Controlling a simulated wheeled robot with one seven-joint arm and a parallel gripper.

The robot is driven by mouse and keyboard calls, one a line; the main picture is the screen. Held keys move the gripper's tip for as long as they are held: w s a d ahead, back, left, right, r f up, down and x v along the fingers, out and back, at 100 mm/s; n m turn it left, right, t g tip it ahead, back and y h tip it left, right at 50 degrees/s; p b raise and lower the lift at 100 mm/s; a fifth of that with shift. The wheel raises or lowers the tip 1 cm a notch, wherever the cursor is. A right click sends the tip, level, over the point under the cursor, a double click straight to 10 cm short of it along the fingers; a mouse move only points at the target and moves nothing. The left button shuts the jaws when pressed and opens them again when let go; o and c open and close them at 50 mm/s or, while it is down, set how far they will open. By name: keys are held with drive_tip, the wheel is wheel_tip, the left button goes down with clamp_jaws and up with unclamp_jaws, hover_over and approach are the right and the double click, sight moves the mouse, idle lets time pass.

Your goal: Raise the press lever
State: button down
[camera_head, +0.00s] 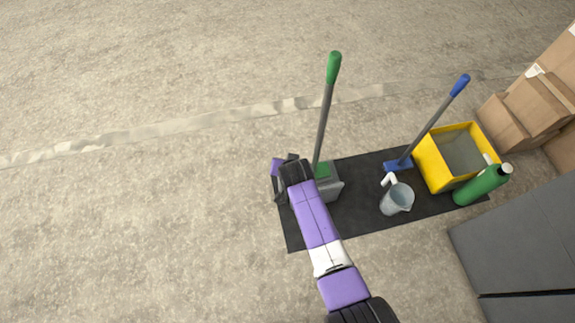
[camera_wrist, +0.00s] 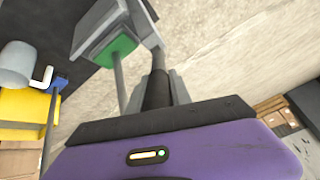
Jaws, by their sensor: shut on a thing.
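The grey press (camera_head: 330,188) stands at the left end of the black mat, with the green mop head (camera_head: 322,170) in it. The press also shows at the top of the wrist view (camera_wrist: 92,38). The press lever (camera_wrist: 148,28) is a grey arm beside the press, ending in a black grip. My gripper (camera_wrist: 158,88) is shut around that black grip, with a grey finger on each side. In the head view my gripper (camera_head: 280,183) is at the press's left side, and my arm hides most of the lever. I cannot tell the lever's exact angle.
The green-tipped mop handle (camera_head: 334,68) rises close to my gripper. A grey jug (camera_head: 397,198), a blue mop (camera_head: 432,118), a yellow bucket (camera_head: 431,165) and a green bottle (camera_head: 480,186) stand to the right. Cardboard boxes (camera_head: 530,108) are far right. The floor at left is clear.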

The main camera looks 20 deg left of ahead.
drive_tip(key=shift+w+r, duration=0.2)
drive_tip(key=c, duration=1.2)
unclamp_jaws()
drive_tip(key=shift+o, duration=0.2)
drive_tip(key=shift+s, duration=0.1)
drive_tip(key=shift+f, duration=0.1)
drive_tip(key=shift+p+v, duration=1.8)
drive_tip(key=shift+v, duration=2.15)
